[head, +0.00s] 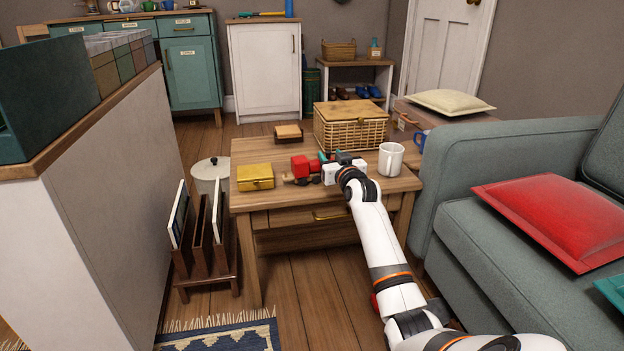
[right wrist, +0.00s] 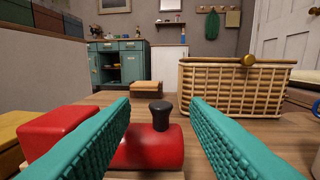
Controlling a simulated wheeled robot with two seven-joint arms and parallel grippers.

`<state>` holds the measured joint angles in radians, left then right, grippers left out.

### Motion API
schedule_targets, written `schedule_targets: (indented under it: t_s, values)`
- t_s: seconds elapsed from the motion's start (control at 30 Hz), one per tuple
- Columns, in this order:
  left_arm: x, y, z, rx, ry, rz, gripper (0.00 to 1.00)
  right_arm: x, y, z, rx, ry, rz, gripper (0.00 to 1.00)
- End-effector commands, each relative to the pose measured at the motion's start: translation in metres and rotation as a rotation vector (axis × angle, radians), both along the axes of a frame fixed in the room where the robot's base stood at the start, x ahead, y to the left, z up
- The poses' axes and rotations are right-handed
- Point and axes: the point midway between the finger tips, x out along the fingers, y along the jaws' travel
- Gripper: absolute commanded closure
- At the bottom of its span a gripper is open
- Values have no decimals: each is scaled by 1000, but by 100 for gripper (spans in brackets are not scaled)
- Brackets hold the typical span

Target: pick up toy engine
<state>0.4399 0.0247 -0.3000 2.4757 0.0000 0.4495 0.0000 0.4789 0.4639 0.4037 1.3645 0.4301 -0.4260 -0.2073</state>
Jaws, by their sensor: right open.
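The toy engine (head: 301,167) is on the wooden coffee table, with a red cab block at its left. In the right wrist view it shows a red boiler (right wrist: 150,150) with a black funnel, and the red cab stands to the left. My right gripper (head: 331,158) is at the engine's right part. Its two teal fingers (right wrist: 160,104) are open, with the funnel and part of the boiler seen between them. The left finger hides part of the engine between cab and boiler. I cannot tell whether the fingers touch it. My left gripper is not in view.
On the coffee table (head: 272,201) are a yellow box (head: 255,177) left of the engine, a wicker basket (head: 350,128) behind, a white mug (head: 391,159) to the right and a small wooden box (head: 288,132) at the back. A grey sofa (head: 470,217) stands at the right.

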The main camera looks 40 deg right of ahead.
Motion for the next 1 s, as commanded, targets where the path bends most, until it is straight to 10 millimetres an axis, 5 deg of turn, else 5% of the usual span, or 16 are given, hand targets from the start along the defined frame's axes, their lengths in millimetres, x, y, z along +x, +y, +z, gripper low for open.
schedule_targets:
  t_s: [0.33,0.6,1.0]
  values:
    - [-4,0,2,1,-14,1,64,6,-3,1,-1,0,0,60]
    - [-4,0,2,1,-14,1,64,6,-3,0,0,1,0,100]
    - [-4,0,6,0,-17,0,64,6,-3,8,-1,-3,0,100]
